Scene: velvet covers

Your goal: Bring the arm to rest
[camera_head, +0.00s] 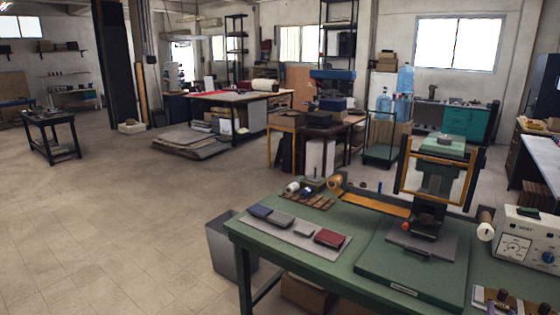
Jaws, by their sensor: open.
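Neither my arm nor my gripper shows in the head view, so its pose and the state of its jaws cannot be seen here. The green workbench (300,262) stands at the front right. A press with an orange-yellow frame (402,165) stands upright on it, over a grey plate and a green base (400,278). A grey mat (283,236) on the bench's left part bears a row of small covers, with a dark red cover (329,238) at its right end and blue-grey covers (281,219) to its left.
A control box with dials (530,240) sits at the bench's right end. A grey bin (228,248) stands at its left end. Tables with boxes and tools (235,97) stand farther back, with a small dark table (50,118) at left. The tiled floor (110,225) at left is clear.

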